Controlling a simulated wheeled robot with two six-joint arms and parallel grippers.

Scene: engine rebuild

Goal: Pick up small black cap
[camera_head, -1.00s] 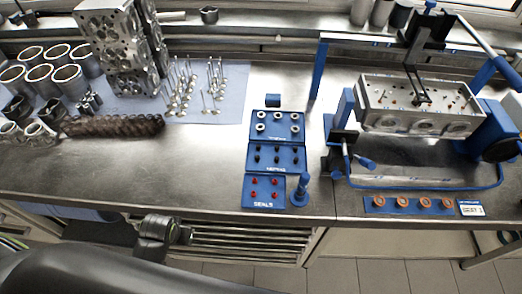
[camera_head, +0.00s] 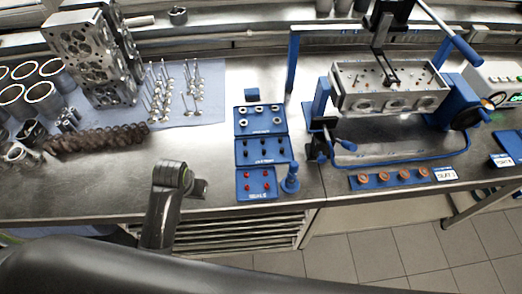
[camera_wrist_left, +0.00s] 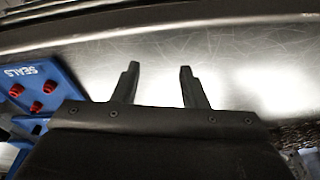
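Several small black caps (camera_head: 265,151) stand in the middle blue tray (camera_head: 240,158) in the head view. My left gripper (camera_head: 203,188) is left of the trays, near the table's front edge. The left wrist view shows its two fingers (camera_wrist_left: 157,85) spread apart with nothing between them, above bare metal. The blue seals tray (camera_wrist_left: 59,80) with red seals (camera_wrist_left: 37,106) is at the left of that view. No black cap can be clearly made out there. My right gripper is not in view.
The seals tray also shows in the head view (camera_head: 243,193), with a blue post (camera_head: 290,178) beside it. A tray of silver rings (camera_head: 243,124) lies behind. A cylinder head on a blue stand (camera_head: 390,85) is at right.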

